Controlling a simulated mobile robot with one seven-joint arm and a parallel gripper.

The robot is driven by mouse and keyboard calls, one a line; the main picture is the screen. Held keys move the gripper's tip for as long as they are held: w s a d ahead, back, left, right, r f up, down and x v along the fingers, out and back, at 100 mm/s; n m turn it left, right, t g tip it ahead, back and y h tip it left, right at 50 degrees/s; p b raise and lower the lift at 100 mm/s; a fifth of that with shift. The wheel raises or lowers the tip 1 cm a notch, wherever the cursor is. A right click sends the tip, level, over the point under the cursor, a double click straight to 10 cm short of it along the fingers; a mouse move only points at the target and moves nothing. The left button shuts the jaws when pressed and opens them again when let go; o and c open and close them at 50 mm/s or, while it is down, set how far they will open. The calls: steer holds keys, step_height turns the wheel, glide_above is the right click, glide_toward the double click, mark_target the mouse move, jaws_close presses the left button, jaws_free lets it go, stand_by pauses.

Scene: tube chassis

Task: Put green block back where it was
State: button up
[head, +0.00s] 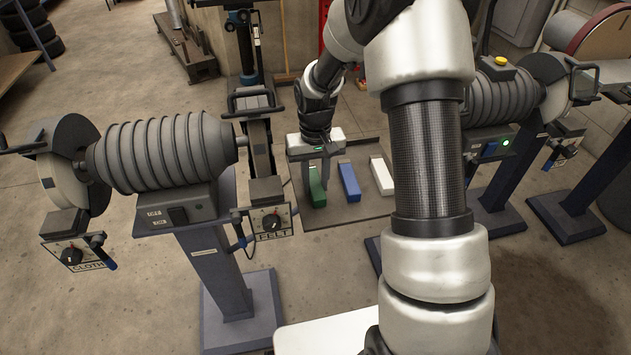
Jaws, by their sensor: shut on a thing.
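The green block (317,187) is at the left of a row of blocks over a dark mat or board (345,211). My gripper (314,182) points down and is shut on the green block, with its fingers on either side of the block's upper part. I cannot tell from this view whether the block touches the surface. A blue block (350,183) lies just right of it, and a white block (382,176) lies further right, partly close behind my arm in the picture.
A grinder-like machine (165,153) on a blue-grey pedestal (233,270) stands to the left, close to the blocks. Another machine (510,95) stands to the right, partly hidden by my arm. A white surface (325,333) shows at the bottom. Bare floor lies at the lower left.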

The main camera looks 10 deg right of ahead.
mark_target(316, 184)
steer(key=shift+f, duration=0.1)
steer(key=o, duration=1.1)
steer(key=shift+c, duration=0.2)
step_height(316, 184, up, 12)
steer(key=p, duration=0.1)
steer(key=shift+p, duration=0.4)
